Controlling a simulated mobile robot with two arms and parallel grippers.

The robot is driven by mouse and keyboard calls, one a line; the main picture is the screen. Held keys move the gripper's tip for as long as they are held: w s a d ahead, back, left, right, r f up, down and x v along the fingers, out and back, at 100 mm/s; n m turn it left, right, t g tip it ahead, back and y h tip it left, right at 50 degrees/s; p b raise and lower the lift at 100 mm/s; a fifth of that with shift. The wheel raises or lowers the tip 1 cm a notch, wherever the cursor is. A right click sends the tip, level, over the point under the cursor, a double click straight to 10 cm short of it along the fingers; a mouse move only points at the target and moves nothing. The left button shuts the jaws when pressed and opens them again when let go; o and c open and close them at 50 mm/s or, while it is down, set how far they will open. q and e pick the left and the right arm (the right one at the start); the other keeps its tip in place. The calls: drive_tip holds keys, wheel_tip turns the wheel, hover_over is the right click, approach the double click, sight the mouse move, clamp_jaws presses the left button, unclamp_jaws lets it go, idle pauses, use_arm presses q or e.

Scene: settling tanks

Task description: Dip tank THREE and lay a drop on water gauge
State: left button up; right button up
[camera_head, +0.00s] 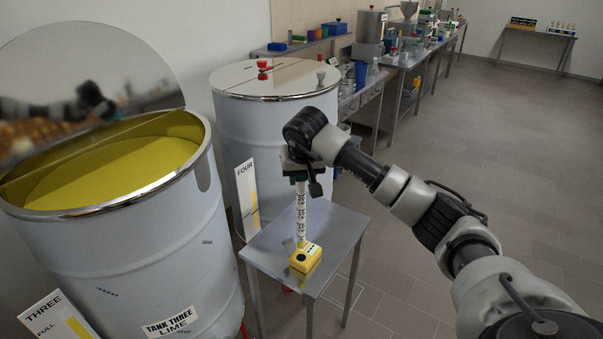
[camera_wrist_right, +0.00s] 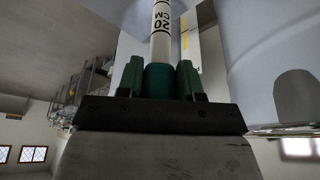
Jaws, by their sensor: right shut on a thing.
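My right gripper (camera_head: 300,178) is shut on the green grip of a white dipstick (camera_head: 301,217) with black markings. It holds the stick upright, grip at the top. In the right wrist view the green fingers (camera_wrist_right: 160,80) close around the green grip, and the marked shaft (camera_wrist_right: 161,35) runs out beyond them. The stick's lower end is at the yellow water gauge (camera_head: 306,258) on the small metal table (camera_head: 338,228); I cannot tell whether they touch. Tank THREE (camera_head: 135,255) stands at left with its lid raised, showing yellow liquid (camera_head: 110,172). My left gripper is not in view.
Tank FOUR (camera_head: 275,120) stands behind the small table, closed under a lid with a red knob (camera_head: 262,68). Level boards for THREE (camera_head: 58,318) and FOUR (camera_head: 247,200) stand beside the tanks. Cluttered benches (camera_head: 405,62) line the back. The floor at right is clear.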

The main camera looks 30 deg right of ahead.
sight(302, 194)
wheel_tip(302, 194, down, 2)
drive_tip(key=shift+w+d+b, duration=0.1)
drive_tip(key=shift+d+b, duration=0.05)
drive_tip(key=shift+b, duration=0.35)
drive_tip(key=shift+f+b, duration=0.6)
drive_tip(key=shift+f, duration=0.55)
use_arm(q)
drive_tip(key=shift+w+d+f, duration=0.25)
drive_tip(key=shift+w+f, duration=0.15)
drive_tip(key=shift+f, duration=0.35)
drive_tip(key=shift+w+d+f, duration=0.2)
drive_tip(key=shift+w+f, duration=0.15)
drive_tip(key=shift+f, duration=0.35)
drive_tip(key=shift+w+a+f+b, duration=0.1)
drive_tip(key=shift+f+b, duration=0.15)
drive_tip(key=shift+b, duration=0.2)
use_arm(e)
drive_tip(key=shift+f, duration=0.5)
drive_tip(key=shift+r+p, duration=2.4)
drive_tip(key=shift+r, duration=1.15)
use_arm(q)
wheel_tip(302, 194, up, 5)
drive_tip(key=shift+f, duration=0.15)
